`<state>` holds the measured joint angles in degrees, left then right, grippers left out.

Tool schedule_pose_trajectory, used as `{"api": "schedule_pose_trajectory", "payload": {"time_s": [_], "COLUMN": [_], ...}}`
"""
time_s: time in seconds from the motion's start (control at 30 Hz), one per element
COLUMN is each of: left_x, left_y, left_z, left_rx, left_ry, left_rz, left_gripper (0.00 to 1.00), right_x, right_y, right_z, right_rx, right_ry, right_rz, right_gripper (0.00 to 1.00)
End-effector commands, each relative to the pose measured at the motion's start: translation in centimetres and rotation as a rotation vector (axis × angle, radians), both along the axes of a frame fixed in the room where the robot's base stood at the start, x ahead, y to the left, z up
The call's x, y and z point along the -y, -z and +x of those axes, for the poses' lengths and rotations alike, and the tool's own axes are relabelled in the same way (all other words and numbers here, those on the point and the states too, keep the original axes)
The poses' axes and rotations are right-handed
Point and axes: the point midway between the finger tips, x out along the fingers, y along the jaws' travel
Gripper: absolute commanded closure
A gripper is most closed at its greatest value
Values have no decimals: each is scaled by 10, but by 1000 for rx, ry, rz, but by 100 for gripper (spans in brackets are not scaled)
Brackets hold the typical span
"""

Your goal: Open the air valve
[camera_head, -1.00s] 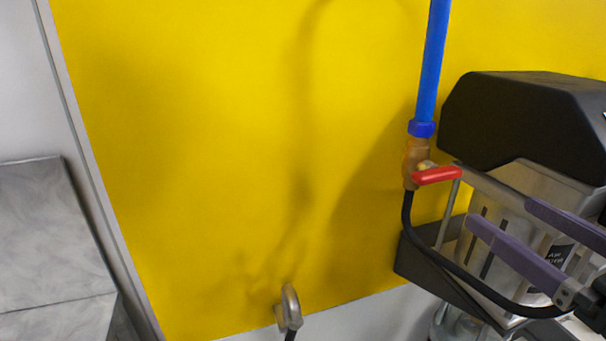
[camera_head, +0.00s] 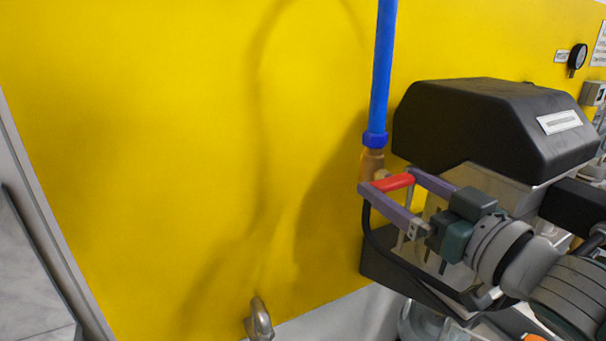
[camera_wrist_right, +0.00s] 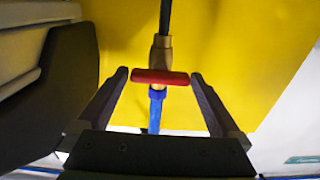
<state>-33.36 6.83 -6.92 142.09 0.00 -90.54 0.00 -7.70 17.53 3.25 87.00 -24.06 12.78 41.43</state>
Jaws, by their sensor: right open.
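The air valve is a brass body (camera_head: 371,164) below a blue pipe (camera_head: 382,75), with a red lever handle (camera_head: 393,182) sticking out crosswise to the pipe. My right gripper (camera_head: 388,181) is open, its two purple-grey fingers on either side of the red handle. In the right wrist view, the red handle (camera_wrist_right: 160,77) lies crosswise between the open fingertips (camera_wrist_right: 159,76), with a small gap visible at each end. The brass body (camera_wrist_right: 161,48) shows behind it. Finger contact with the handle cannot be told. My left gripper is not in view.
A black-topped machine (camera_head: 490,125) stands close to the right of the valve. A black hose (camera_head: 375,240) runs down from the valve. The yellow wall (camera_head: 180,150) is clear to the left, with a metal fitting (camera_head: 259,318) low down.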

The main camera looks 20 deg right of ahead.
Motion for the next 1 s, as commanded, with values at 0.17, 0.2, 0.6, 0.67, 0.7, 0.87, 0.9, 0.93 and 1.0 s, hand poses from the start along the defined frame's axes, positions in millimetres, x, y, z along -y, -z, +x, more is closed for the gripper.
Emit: {"api": "schedule_pose_trajectory", "payload": {"time_s": [0.17,0.2,0.6,0.67,0.7,0.87,0.9,0.93,1.0], "left_x": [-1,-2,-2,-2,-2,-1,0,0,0], "left_y": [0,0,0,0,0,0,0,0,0], "left_z": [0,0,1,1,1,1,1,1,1], "left_rx": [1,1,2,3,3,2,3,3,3], "left_ry": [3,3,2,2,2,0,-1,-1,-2], "left_rz": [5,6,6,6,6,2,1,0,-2], "left_gripper": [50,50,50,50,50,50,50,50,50], "right_x": [0,0,0,0,0,0,0,0,0], "right_y": [0,0,0,0,0,0,0,0,0], "right_z": [0,0,0,0,0,0,0,0,0], "right_rx": [0,0,0,0,0,1,1,2,3], "right_ry": [0,0,0,0,0,-1,-1,-1,-1], "right_rz": [0,0,-1,-1,-1,-2,-5,-8,-20], "right_gripper": [0,2,47,54,58,66,66,66,66]}}
